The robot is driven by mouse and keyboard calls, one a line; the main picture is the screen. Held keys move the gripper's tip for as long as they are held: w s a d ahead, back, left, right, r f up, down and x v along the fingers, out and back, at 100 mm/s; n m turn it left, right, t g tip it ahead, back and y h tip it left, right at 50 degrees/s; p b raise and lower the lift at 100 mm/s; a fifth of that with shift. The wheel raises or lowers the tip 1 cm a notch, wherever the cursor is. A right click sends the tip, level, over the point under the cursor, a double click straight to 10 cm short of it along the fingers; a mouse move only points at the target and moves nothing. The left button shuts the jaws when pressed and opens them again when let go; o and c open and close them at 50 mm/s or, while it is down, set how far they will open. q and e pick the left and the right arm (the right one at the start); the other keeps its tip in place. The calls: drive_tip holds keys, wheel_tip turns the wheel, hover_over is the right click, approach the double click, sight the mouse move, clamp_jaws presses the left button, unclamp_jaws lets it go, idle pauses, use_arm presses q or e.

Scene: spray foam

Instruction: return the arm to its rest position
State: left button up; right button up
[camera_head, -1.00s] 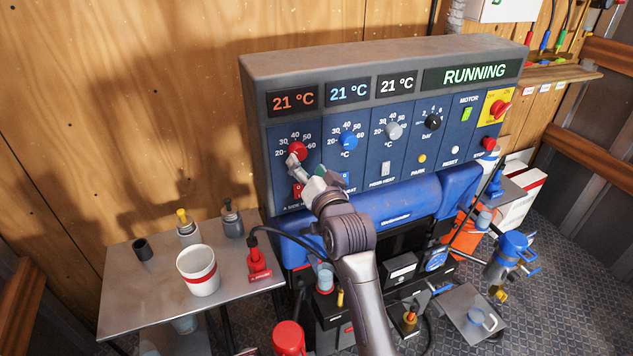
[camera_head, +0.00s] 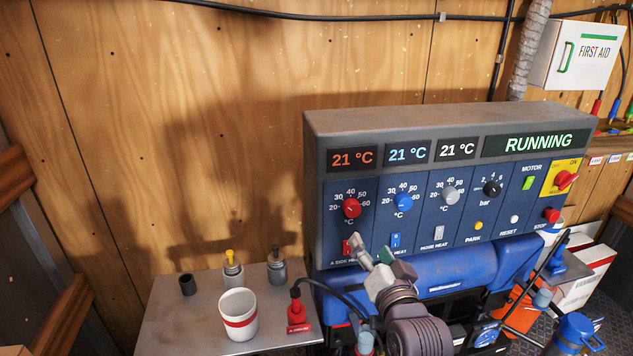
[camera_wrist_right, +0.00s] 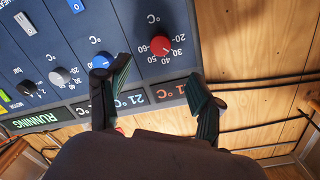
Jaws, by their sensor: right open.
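My right gripper (camera_head: 372,253) is in front of the lower left of the control panel (camera_head: 358,236), near the red A-side heat switch (camera_head: 348,247). In the right wrist view my right gripper (camera_wrist_right: 158,88) is open, its two fingers wide apart with nothing between them. The red knob (camera_head: 352,208) shows above the gripper in the head view and beyond the fingers in the wrist view (camera_wrist_right: 161,45). The blue knob (camera_head: 404,201) is to its right. Part of the red switch is hidden by the gripper. My left gripper does not show.
A metal side table (camera_head: 180,318) at left holds a white cup with a red band (camera_head: 238,314), a black cup (camera_head: 187,285) and small bottles. A red fitting with a hose (camera_head: 297,312) stands at its right edge.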

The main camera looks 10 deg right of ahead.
drive_tip(key=s+f+n+g, duration=0.4)
drive_tip(key=s+f+g, duration=0.2)
drive_tip(key=s+f, duration=0.7)
drive_tip(key=s+d+f+n+g, duration=0.15)
drive_tip(key=s+f+g, duration=0.3)
drive_tip(key=s, duration=0.45)
drive_tip(key=s+f+n+g, duration=0.35)
drive_tip(key=s+f, duration=0.25)
drive_tip(key=s, duration=0.2)
wheel_tip(320, 180, down, 30)
drive_tip(key=s+g+b, duration=0.1)
drive_tip(key=b, duration=0.2)
drive_tip(key=s+d+f+g+b, duration=0.1)
drive_tip(key=s+d+f+b, duration=0.1)
drive_tip(key=s+f, duration=1.4)
wheel_tip(320, 180, down, 2)
drive_tip(key=shift+s+d+f+b, duration=0.1)
drive_tip(key=shift+s+d+b, duration=0.1)
drive_tip(key=shift+s+b, duration=0.2)
